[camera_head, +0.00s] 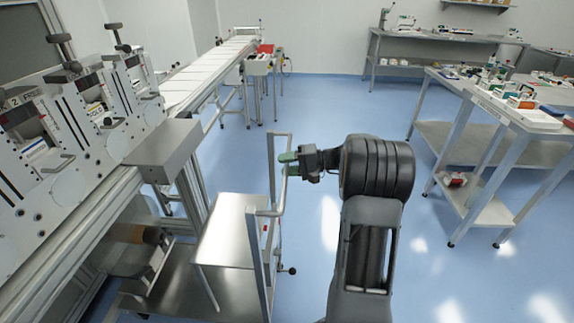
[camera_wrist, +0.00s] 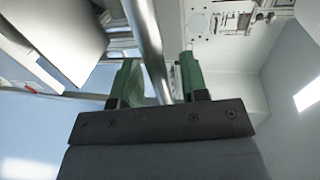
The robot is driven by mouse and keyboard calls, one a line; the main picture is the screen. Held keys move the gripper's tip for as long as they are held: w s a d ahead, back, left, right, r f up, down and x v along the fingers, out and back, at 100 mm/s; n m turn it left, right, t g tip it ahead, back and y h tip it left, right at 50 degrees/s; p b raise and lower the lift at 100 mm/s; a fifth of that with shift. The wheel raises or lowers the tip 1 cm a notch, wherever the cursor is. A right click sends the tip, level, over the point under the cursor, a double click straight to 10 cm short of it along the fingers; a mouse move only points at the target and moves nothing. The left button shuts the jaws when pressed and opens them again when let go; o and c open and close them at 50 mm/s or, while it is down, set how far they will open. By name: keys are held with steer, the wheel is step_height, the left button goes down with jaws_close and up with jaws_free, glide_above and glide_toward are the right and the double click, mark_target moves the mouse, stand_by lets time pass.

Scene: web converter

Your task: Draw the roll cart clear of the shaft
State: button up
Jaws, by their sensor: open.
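The roll cart, a stainless steel cart with a flat top (camera_head: 226,235), stands beside the machine at lower centre-left in the head view. Its tubular handle (camera_head: 283,192) rises on the right side. My gripper (camera_head: 289,161) is at the handle's upper bar. In the wrist view the handle bar (camera_wrist: 147,40) passes between the green fingers (camera_wrist: 158,82), which are apart; whether either finger touches it I cannot tell. A pale roll with a brown core (camera_head: 137,234) shows low under the machine, beside the cart. The shaft itself is not clearly visible.
The web converter (camera_head: 85,125) fills the left, with a long conveyor (camera_head: 210,72) running back. A bench (camera_head: 515,112) with boxes stands at right, and another table (camera_head: 440,39) at the back. Blue floor (camera_head: 350,110) is open between the cart and the right bench.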

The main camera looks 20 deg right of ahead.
steer(key=shift+c, duration=0.5)
jaws_close()
